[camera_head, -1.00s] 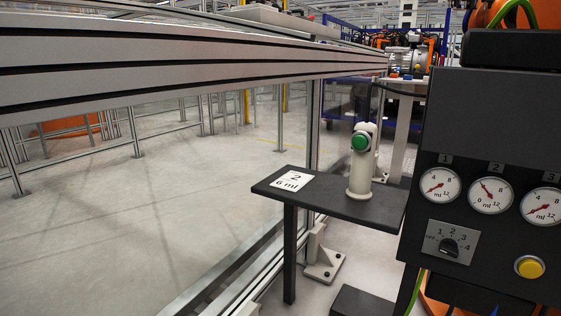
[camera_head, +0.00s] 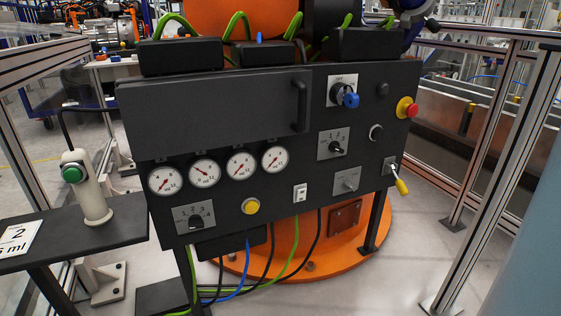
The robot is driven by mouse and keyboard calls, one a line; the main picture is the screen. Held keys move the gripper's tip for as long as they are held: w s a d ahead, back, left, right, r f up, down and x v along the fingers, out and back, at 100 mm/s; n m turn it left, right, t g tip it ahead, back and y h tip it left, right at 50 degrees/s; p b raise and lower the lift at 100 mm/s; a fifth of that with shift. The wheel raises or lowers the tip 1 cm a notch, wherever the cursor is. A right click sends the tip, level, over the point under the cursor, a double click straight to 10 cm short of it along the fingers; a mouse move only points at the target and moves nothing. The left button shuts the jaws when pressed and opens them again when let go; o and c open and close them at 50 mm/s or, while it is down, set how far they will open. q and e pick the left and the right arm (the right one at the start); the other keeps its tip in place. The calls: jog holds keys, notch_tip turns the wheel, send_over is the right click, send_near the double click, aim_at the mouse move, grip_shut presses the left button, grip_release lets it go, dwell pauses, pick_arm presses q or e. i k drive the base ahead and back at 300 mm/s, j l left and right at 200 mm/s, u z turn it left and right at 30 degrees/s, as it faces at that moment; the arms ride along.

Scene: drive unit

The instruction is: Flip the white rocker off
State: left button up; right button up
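The white rocker (camera_head: 300,193) is a small upright switch low on the front of the black control panel (camera_head: 215,110), a little right of the yellow button. It is too small to tell which side is pressed. Neither of my grippers shows in the head view.
Around the rocker are a yellow button (camera_head: 251,206), several round gauges (camera_head: 241,165), a blue-handled knob (camera_head: 347,97), a red emergency button (camera_head: 407,108) and a yellow-handled lever (camera_head: 400,185). A dark side table (camera_head: 125,222) with a green-buttoned post (camera_head: 88,190) stands left. Cables hang below the panel.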

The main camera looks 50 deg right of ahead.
aim_at(300, 194)
jog(key=z, duration=1.8)
